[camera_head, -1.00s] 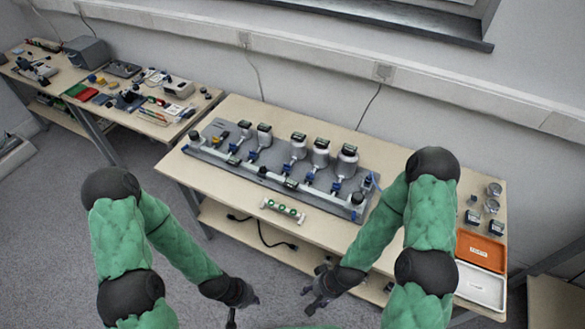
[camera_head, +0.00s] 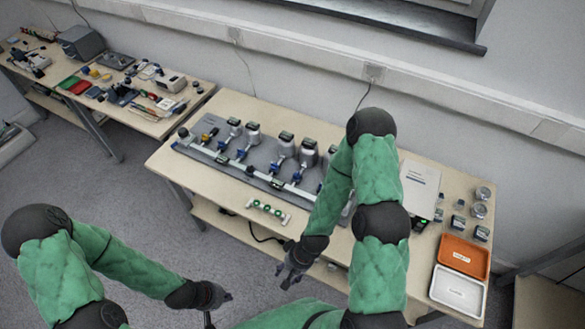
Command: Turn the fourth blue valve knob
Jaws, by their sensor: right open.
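The grey calibration rig (camera_head: 258,160) lies on the wooden table, with a row of dial gauges standing on it. Small blue valve knobs sit at the foot of the gauges. The fourth from the left looks to be the blue knob (camera_head: 296,177), just left of my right arm. My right forearm hides the rig's right end and any knob there. My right gripper (camera_head: 286,276) is open and empty, low in front of the table edge, apart from the rig. My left gripper (camera_head: 218,300) hangs over the floor, well clear of the table; its fingers are too small and dark to read.
A white block with green dials (camera_head: 268,210) lies at the table's front edge. An orange tray (camera_head: 463,256) and a white tray (camera_head: 458,292) are at the right, with a document (camera_head: 420,188) and several small gauges behind. A second cluttered table stands at left.

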